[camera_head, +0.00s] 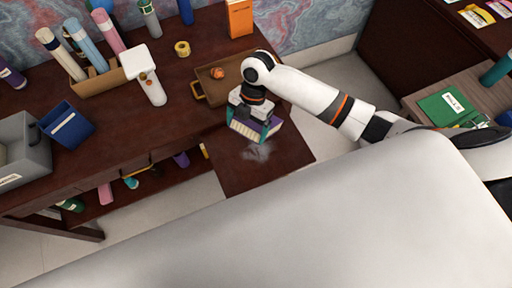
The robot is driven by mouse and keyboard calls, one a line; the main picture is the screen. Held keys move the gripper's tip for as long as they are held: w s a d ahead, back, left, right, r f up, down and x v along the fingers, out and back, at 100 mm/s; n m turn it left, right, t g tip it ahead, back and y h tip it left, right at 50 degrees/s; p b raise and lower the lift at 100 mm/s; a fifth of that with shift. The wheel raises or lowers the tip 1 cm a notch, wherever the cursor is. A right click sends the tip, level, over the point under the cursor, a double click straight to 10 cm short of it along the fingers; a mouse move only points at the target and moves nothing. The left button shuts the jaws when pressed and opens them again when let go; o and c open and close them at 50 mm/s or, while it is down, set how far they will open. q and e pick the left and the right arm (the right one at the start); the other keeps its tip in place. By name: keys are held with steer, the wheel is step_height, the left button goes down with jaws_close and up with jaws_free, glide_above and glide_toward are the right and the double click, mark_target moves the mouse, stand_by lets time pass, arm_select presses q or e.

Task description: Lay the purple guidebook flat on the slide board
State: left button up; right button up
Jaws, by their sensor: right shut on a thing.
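My right gripper (252,106) reaches in from the right and points down, shut on the purple guidebook (262,118). I cannot tell whether the book touches the board. The gripper hides part of the book and its fingertips are hard to make out. My left gripper is not in view.
A brown tray (213,92) with a small orange item lies behind the book. A white scanner-like device (150,87), a yellow tape roll (182,48) and an orange box (239,18) stand on the desk. The board's front part is clear apart from a pale smudge.

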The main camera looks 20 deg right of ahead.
step_height(320, 180, down, 5)
steer(key=b, duration=0.3)
steer(key=shift+f, duration=0.1)
arm_select(q)
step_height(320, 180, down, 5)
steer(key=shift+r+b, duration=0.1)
steer(key=shift+b, duration=0.3)
arm_select(e)
steer(key=shift+f, duration=0.4)
steer(key=o, duration=1.3)
arm_select(q)
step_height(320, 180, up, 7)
steer(key=p, duration=0.7)
arm_select(e)
steer(key=s+a+r, duration=0.2)
steer(key=a+r, duration=0.1)
steer(key=s+a+r, duration=0.1)
steer(key=a+r, duration=0.1)
steer(key=shift+s+a, duration=0.1)
steer(key=shift+s, duration=0.15)
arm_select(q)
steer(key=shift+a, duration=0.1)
